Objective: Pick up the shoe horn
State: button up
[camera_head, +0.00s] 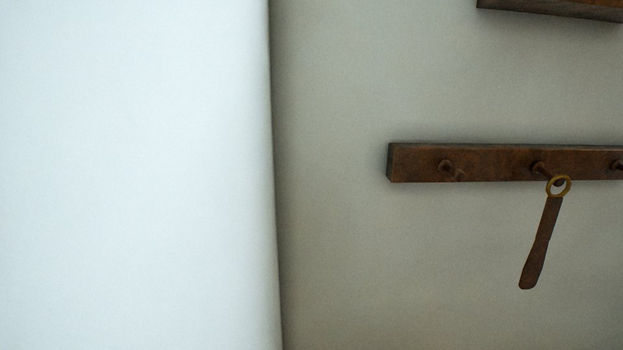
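The shoe horn (540,243) is a long, flat, dark brown piece with a brass-coloured ring (549,187) at its top. It hangs by the ring from a peg (541,169) on a dark wooden rail (480,164) on the wall. It tilts, with its lower end to the left. My gripper is not in view.
Another peg (447,166) to the left on the rail is empty. Part of one more peg shows at the right edge. A wooden piece (560,8) is at the top right. A large white surface (130,175) fills the left side.

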aim_at(532, 269)
jog(key=i+z, duration=0.2)
jog(key=z, duration=1.25)
jog(key=i+j+z, duration=0.15)
jog(key=j, duration=0.25)
jog(key=i, duration=0.1)
